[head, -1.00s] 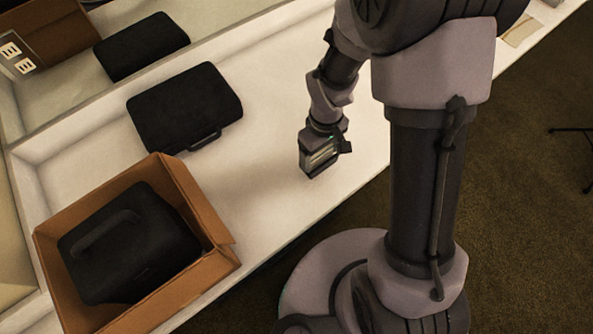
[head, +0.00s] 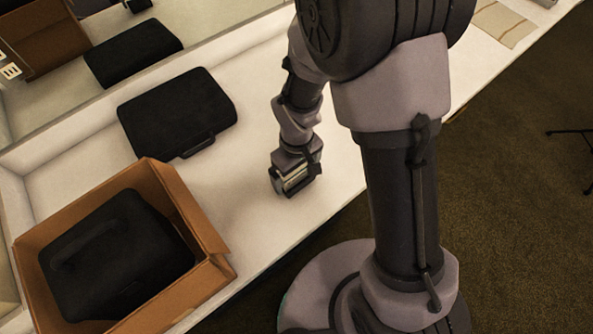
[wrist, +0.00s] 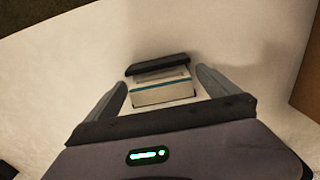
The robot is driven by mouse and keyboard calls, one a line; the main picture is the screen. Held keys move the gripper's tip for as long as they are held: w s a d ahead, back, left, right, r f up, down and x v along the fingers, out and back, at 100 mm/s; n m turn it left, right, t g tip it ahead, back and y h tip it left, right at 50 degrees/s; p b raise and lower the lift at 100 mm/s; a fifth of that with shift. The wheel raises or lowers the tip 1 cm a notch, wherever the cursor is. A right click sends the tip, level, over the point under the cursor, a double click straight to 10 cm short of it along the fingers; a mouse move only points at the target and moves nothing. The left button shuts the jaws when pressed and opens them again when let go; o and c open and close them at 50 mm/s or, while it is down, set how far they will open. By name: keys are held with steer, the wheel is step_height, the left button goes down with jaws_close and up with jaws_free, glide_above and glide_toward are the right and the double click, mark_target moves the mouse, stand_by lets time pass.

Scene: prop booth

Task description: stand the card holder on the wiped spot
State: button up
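The card holder (wrist: 158,69) is a small black holder with a white and teal stack of cards in it. In the head view the card holder (head: 293,181) shows at the end of my arm, partly covered by my gripper (head: 296,176). No wiped spot stands out on the white surface.
A cardboard box (head: 213,243) holding a black case (head: 120,255) stands at the lower left. Another black case (head: 178,112) lies flat behind it. A mirror runs along the back. Papers (head: 503,22) lie at the far right. The counter's front edge is near my gripper.

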step_height(320, 180, up, 13)
steer(key=p, duration=0.6)
step_height(320, 180, up, 8)
steer(key=m+t, duration=0.1)
steer(key=m, duration=0.2)
glide_above(297, 171)
steer(key=d, duration=0.2)
steer(key=s+d+r+m+t+y, duration=0.1)
steer(key=s+d+r+m+t, duration=0.1)
steer(key=s+r+m, duration=0.2)
steer(key=s+d+r+m+t+y, duration=0.1)
steer(key=s+d+r+m+t, duration=0.1)
steer(key=s+r+m, duration=0.2)
steer(key=s+r, duration=0.3)
steer(key=r, duration=0.1)
steer(key=shift+s+d+r+t, duration=0.15)
steer(key=shift+d+r+t, duration=0.15)
steer(key=shift+r+t, duration=0.1)
step_height(297, 171, down, 3)
steer(key=b, duration=0.3)
